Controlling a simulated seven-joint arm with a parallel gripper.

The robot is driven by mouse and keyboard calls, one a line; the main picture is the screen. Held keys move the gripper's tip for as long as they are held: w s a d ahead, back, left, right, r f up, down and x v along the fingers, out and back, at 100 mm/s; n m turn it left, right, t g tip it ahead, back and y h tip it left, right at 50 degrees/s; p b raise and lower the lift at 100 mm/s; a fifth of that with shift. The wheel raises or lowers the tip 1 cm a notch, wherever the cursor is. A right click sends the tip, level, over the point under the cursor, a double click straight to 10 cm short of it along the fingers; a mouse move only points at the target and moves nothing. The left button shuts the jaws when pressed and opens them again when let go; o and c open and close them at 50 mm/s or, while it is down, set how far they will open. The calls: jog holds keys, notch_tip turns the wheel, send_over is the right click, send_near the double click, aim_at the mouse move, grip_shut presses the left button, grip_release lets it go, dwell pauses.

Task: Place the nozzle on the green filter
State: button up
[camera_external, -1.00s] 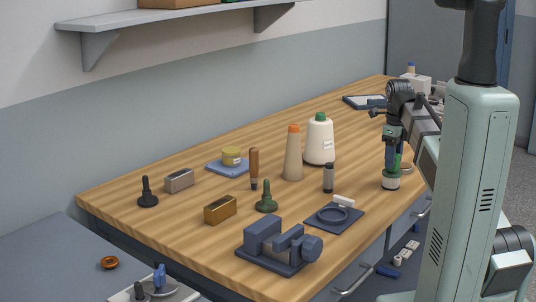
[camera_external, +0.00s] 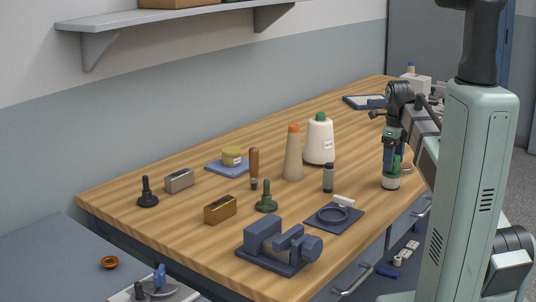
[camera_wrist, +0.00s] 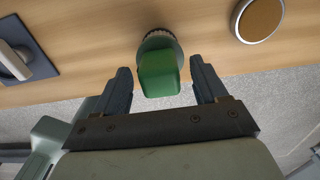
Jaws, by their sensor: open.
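My gripper (camera_wrist: 162,92) is open. In the wrist view a green block-shaped top (camera_wrist: 160,75) stands between its fingers, with a visible gap on both sides. Below it is a round dark, ribbed base. In the external view this piece shows as a green, white and black upright item (camera_external: 391,183) at the table's right edge, under my gripper (camera_external: 393,165). I cannot tell whether it is the nozzle or the green filter. A dark green peg with a wide foot (camera_external: 266,199) stands mid-table, and a similar black one (camera_external: 147,195) is at the left.
A tan disc (camera_wrist: 259,18) lies close to the right in the wrist view. The table edge is close to my gripper.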

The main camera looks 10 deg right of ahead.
jog(key=shift+r, duration=3.85)
